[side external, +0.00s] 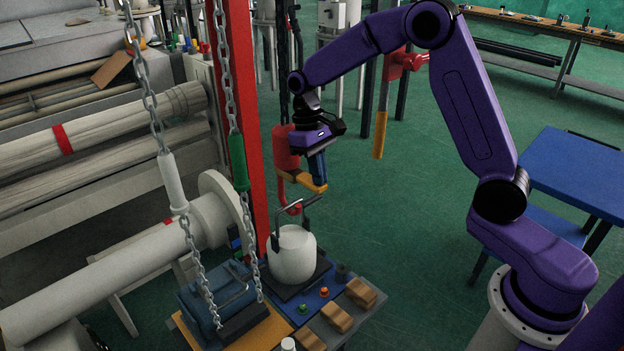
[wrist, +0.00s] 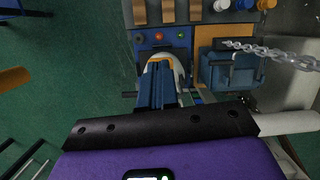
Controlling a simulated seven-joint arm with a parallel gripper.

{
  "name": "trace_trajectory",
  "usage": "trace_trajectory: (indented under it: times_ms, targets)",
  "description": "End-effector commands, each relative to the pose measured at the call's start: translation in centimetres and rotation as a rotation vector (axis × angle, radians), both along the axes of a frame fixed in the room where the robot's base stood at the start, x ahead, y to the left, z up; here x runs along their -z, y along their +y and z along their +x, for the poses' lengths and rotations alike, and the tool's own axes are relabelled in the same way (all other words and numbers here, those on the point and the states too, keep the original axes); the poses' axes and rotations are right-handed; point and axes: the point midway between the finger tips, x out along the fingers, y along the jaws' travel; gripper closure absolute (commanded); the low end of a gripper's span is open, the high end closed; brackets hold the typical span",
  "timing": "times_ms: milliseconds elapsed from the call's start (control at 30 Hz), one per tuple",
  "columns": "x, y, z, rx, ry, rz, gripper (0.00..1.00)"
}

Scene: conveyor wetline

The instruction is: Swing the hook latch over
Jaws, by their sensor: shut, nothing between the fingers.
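My gripper (side external: 319,178) points down, with blue fingers shut and empty, above a white rounded pot (side external: 292,256). It also shows in the wrist view (wrist: 162,72), where the fingers hide much of the pot. An orange piece (side external: 309,184) shows at the fingertips; I cannot tell if it is part of the gripper. A grey bent bar (side external: 277,222) stands over the pot, its upper end just below the fingertips. A blue box (side external: 205,300) with a thin grey bar (side external: 235,292) on top sits left of the pot. I cannot tell which bar is the hook latch.
Chains (side external: 228,90) hang at the left, near a red post (side external: 246,110). A panel (side external: 325,300) with red and green buttons and several wooden blocks (side external: 337,317) lie in front of the pot. Green floor (side external: 410,240) is open to the right.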

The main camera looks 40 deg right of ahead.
Motion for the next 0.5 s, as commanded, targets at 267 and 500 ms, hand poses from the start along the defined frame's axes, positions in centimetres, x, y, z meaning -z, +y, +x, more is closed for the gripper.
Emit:
trace_trajectory:
  times_ms: [267, 500]
  targets:
    - [0.62, 0.01, -0.13, 0.000, 0.000, 0.000, 1.00]
    - [1.12, 0.01, -0.29, 0.000, 0.001, 0.000, 1.00]
